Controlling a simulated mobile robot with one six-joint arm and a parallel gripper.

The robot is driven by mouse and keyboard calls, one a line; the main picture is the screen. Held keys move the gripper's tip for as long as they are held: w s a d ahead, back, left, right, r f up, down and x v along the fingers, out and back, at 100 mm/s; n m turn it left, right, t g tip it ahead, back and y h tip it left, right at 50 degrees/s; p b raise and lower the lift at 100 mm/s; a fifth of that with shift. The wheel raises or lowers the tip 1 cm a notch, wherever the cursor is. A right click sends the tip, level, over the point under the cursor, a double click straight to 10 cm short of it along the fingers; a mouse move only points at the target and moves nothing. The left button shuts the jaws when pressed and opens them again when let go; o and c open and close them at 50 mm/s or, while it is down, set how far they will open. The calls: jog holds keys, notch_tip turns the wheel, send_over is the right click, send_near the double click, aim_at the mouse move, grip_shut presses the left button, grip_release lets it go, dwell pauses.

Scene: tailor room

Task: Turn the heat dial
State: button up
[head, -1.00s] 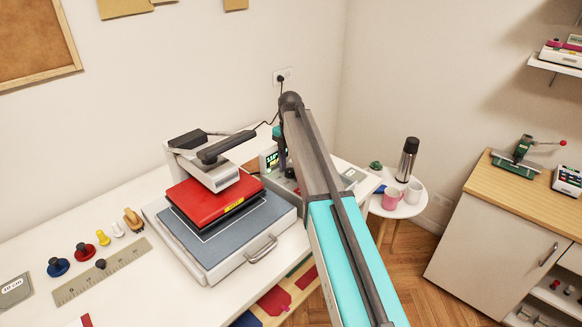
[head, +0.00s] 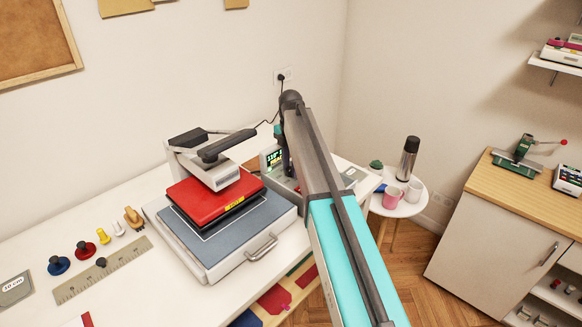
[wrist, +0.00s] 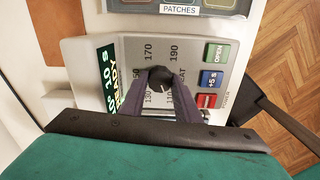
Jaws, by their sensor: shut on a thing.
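The heat dial (wrist: 161,79) is a small dark round knob on the grey control panel (wrist: 135,48), with numbers such as 130, 150, 170 and 190 around it. My gripper (wrist: 162,88) is shut on the dial, one finger on each side, in the wrist view. A dark display (wrist: 108,75) beside the dial shows lit text including "10 s" and "READY". The heat press (head: 205,180) has a red upper plate (head: 212,203) and stands on the white table; its control box (head: 272,158) is partly hidden by my arm in the head view.
Green OPEN (wrist: 214,53), blue +5 s (wrist: 211,80) and red (wrist: 207,101) buttons sit close to the dial. A side table to the right holds a flask (head: 409,158) and mugs.

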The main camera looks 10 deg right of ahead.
jog(key=m, duration=0.5)
jog(key=shift+m, duration=0.3)
jog(key=m, duration=0.5)
jog(key=shift+w+b, duration=0.1)
jog(key=shift+b, duration=0.25)
jog(key=o, duration=1)
jog(key=shift+o, duration=0.2)
jog(key=shift+r, duration=0.15)
notch_tip(320, 180, up, 14)
jog(key=b, duration=0.3)
jog(key=shift+f, duration=0.2)
